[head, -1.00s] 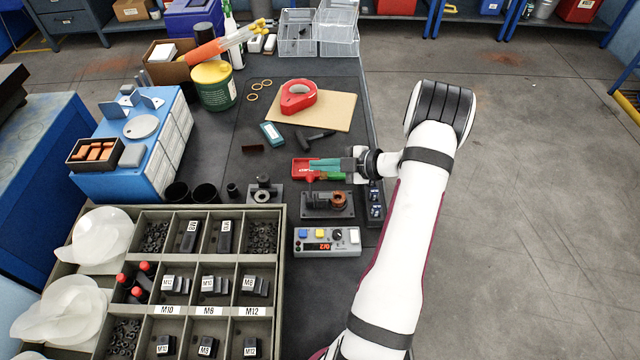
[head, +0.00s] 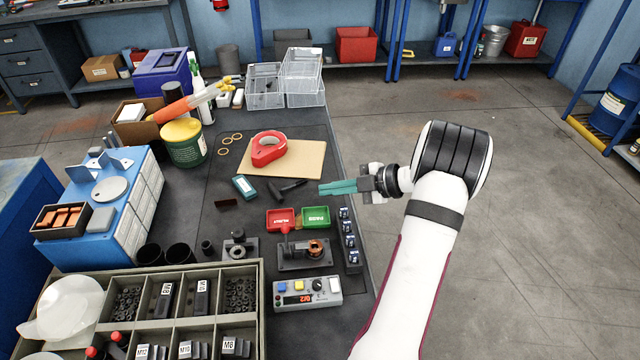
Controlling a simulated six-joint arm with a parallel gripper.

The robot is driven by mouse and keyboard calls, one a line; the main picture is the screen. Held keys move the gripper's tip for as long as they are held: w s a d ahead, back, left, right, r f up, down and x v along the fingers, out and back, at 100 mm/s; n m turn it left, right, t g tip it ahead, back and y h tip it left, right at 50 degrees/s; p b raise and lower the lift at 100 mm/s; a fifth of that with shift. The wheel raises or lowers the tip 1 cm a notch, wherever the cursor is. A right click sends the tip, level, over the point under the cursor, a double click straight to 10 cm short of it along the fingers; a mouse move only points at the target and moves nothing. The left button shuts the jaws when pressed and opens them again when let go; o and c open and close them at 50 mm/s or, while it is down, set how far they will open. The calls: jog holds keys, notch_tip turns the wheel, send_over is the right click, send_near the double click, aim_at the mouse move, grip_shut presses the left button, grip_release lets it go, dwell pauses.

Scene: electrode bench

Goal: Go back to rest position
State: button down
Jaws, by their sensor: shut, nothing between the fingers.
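My gripper (head: 322,188) shows in the head view with teal fingers, shut and empty. It points left and hangs above the right part of the bench (head: 222,262), near its right edge. Below and left of it are a red tray (head: 279,220) and a green tray (head: 316,217) side by side. My gripper does not appear to touch anything.
A black T-shaped tool (head: 288,189) lies left of the fingertips. A cardboard sheet with a red tape dispenser (head: 268,149) lies behind. A strip of small dark blocks (head: 349,240) and a control box (head: 307,293) stand in front. Open floor (head: 540,230) lies right.

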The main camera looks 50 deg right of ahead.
jog(key=w+a+r+n+g+y, duration=0.15)
jog(key=a+r+n+g, duration=0.25)
jog(key=a+n, duration=0.9)
jog(key=a+r+n+g+y, duration=0.2)
jog(key=a+r+n+g, duration=0.2)
jog(key=a+n, duration=0.9)
jog(key=s+a+n+g+h, duration=0.2)
jog(key=s+a+n, duration=0.5)
jog(key=n, duration=0.6)
jog(key=s+a+f+n+g+h, duration=0.1)
jog(key=s+a+n+h, duration=0.3)
jog(key=s+n, duration=0.6)
jog(key=a+n+g, duration=0.1)
jog(key=a+n, duration=0.1)
jog(key=n, duration=0.2)
jog(key=shift+s+a+f, duration=0.2)
jog(key=shift+s+a, duration=0.1)
jog(key=shift+a, duration=0.1)
